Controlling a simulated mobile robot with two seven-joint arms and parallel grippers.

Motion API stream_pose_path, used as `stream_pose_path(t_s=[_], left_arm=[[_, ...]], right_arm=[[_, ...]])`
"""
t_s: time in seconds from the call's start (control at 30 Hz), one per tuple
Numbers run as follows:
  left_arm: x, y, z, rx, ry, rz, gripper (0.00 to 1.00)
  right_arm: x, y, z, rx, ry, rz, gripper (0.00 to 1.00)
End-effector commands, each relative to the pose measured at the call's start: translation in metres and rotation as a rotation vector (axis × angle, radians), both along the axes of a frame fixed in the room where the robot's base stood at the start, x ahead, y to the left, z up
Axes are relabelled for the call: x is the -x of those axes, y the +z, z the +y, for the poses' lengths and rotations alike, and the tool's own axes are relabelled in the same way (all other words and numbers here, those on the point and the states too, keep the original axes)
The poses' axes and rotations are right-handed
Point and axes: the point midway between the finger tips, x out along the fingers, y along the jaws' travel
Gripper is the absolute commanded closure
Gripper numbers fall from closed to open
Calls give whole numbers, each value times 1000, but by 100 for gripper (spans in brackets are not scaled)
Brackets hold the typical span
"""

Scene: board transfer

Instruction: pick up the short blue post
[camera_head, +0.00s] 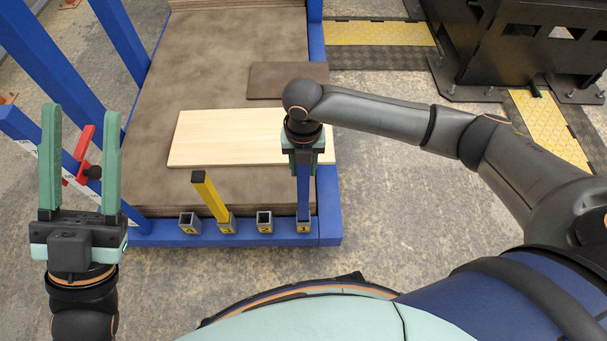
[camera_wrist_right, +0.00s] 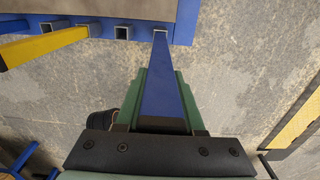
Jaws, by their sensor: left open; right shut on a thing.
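The short blue post (camera_head: 304,190) stands in the rightmost square socket (camera_head: 304,226) on the front edge of the blue frame. My right gripper (camera_head: 303,160) is shut on its upper part from above. In the right wrist view the blue post (camera_wrist_right: 162,85) runs between the green fingers of my right gripper (camera_wrist_right: 158,95) to the socket at the top. I cannot tell whether its lower end is still seated. My left gripper (camera_head: 81,165) is open and empty, fingers pointing up, left of the frame.
A yellow post (camera_head: 209,195) leans in another socket, left of the blue post. Two other sockets are empty. A pale board (camera_head: 225,138) and a smaller brown board (camera_head: 270,80) lie on the brown stack (camera_head: 160,195). A red part (camera_head: 84,150) is near my left gripper.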

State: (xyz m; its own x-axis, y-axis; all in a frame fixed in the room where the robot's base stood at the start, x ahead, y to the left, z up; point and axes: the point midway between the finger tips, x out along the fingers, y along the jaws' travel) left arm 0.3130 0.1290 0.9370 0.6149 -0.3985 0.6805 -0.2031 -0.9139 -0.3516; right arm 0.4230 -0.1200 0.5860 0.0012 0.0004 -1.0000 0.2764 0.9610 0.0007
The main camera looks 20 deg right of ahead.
Motion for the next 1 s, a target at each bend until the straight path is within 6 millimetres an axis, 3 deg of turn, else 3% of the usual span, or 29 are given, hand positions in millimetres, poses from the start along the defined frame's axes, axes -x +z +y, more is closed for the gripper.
stream_pose_path(t_s=[0.03, 0.2, 0.5, 0.7, 1.0], left_arm=[[-12, -10, 2, 2, 20, 71, 50], [-39, -52, 7, 7, 57, 280, 50], [-62, -117, 13, 7, 103, 567, 50], [-65, -137, 14, 5, 115, 648, 50], [-66, -141, 14, 4, 117, 665, 50]], right_arm=[[0, 15, 0, 0, 1, -2, 100], [-1, 37, 0, 0, 0, -2, 100], [0, 71, 0, -1, 1, -1, 100], [0, 80, 0, -1, 0, 0, 100], [0, 81, 0, 0, 0, 0, 100]])
